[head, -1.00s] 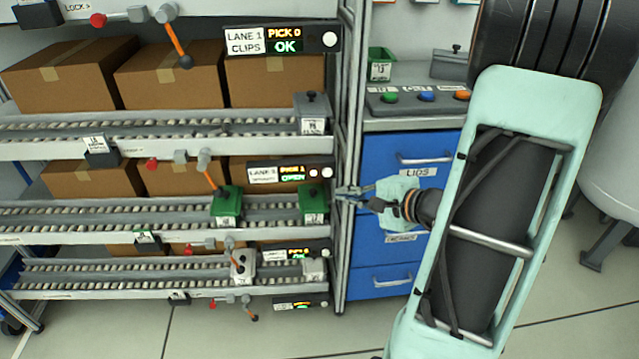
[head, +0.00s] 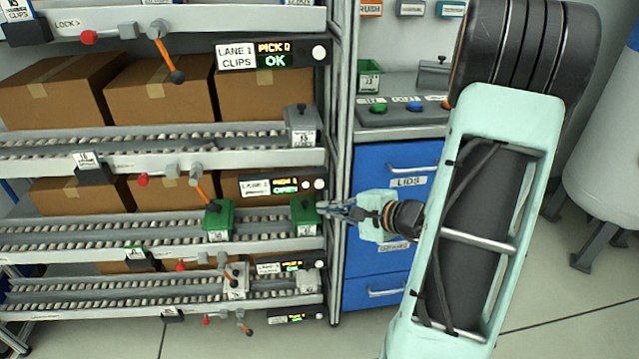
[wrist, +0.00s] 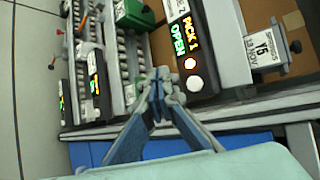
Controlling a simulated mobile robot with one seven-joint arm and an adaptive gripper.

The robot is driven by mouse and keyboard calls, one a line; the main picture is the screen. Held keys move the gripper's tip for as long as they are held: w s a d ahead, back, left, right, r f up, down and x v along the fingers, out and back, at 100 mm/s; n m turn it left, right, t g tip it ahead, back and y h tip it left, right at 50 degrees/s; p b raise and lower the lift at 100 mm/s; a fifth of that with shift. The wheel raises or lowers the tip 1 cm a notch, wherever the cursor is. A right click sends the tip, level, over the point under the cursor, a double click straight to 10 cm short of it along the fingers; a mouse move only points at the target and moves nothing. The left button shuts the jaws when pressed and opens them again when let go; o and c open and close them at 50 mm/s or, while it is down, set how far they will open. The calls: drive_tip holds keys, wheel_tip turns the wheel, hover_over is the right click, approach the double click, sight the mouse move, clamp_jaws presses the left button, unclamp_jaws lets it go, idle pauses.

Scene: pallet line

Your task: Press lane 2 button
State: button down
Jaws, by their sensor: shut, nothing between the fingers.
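The lane 2 sign (head: 268,186) is on the second shelf level and reads "PICK 1" and "OPEN"; its lane label is too blurred to read surely. My gripper (head: 325,208) is shut and empty, just below the button in the head view. In the wrist view my gripper (wrist: 158,88) shows a visible gap from the button; no contact shows.
Green bins (head: 304,216) stand on the rollers left of my gripper. A metal shelf post (head: 337,120) rises beside the button. The lane 1 sign (head: 250,55) with its own white button is above. Blue drawers (head: 395,165) stand behind my arm.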

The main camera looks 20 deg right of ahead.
sight(310, 188)
drive_tip(key=shift+w+d, duration=0.25)
drive_tip(key=shift+w, duration=0.6)
drive_tip(key=shift+w+d, duration=0.25)
drive_tip(key=shift+w, duration=0.6)
drive_tip(key=shift+w+d, duration=0.25)
drive_tip(key=shift+w, duration=0.6)
drive_tip(key=shift+w, duration=0.1)
drive_tip(key=shift+w+d+b, duration=0.1)
drive_tip(key=shift+w+b, duration=0.2)
drive_tip(key=shift+b, duration=0.2)
drive_tip(key=shift+w+d, duration=0.15)
drive_tip(key=shift+w, duration=0.3)
drive_tip(key=shift+s+b, duration=0.15)
drive_tip(key=shift+b, duration=0.2)
drive_tip(key=shift+s+a+b, duration=0.25)
drive_tip(key=shift+s+b, duration=0.1)
drive_tip(key=shift+s, duration=0.35)
